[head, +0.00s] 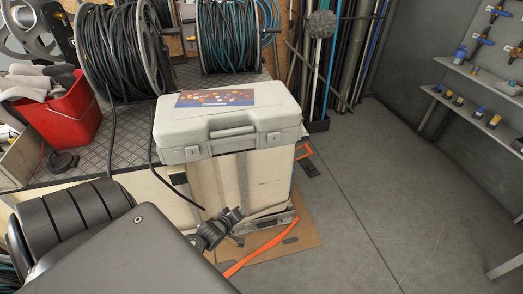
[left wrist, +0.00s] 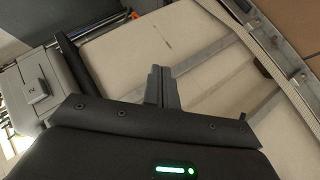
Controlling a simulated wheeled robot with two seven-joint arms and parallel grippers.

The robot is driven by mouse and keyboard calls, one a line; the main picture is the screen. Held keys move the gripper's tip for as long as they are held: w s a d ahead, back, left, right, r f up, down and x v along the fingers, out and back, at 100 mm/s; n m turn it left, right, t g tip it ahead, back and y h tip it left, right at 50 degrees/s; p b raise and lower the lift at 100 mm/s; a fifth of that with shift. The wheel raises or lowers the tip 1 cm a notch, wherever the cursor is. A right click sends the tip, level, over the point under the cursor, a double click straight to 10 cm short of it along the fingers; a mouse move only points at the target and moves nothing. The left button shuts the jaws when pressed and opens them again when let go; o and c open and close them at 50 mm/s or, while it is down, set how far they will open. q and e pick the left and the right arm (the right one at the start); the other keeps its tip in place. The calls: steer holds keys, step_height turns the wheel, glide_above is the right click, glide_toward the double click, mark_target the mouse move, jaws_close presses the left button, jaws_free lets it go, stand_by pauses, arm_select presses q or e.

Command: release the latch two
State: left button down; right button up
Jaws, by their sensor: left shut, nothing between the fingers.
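A closed light grey case (head: 225,118) with a colourful label lies on top of a pale box-like stand. Its front has a handle (head: 232,131) between two latches: one on the left (head: 193,154) and one on the right (head: 273,138). The frames do not show which is latch two. My left gripper (head: 232,222) is below the case front, in front of the pale panel, apart from both latches. In the left wrist view its fingers (left wrist: 162,82) are together and empty. The case (left wrist: 58,80) shows there at the left with one latch (left wrist: 37,90). My right gripper is not in view.
Hose reels (head: 122,50) and a red bin (head: 62,115) stand behind and left of the case. An orange strap (head: 262,246) lies on cardboard below. Wall shelves (head: 475,110) are at the right. The grey floor (head: 400,190) between is clear.

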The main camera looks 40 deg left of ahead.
mark_target(274, 137)
arm_select(q)
steer(key=w+a+r+n+t, duration=0.1)
steer(key=a+r+n+t, duration=0.1)
steer(key=r, duration=0.9)
steer(key=w+a+r+n+t+y+b, duration=0.1)
steer(key=w+a+r+n+t, duration=0.1)
steer(key=r, duration=0.9)
steer(key=shift+w+a+n+t, duration=0.2)
steer(key=shift+n+t, duration=0.7)
steer(key=shift+n, duration=0.3)
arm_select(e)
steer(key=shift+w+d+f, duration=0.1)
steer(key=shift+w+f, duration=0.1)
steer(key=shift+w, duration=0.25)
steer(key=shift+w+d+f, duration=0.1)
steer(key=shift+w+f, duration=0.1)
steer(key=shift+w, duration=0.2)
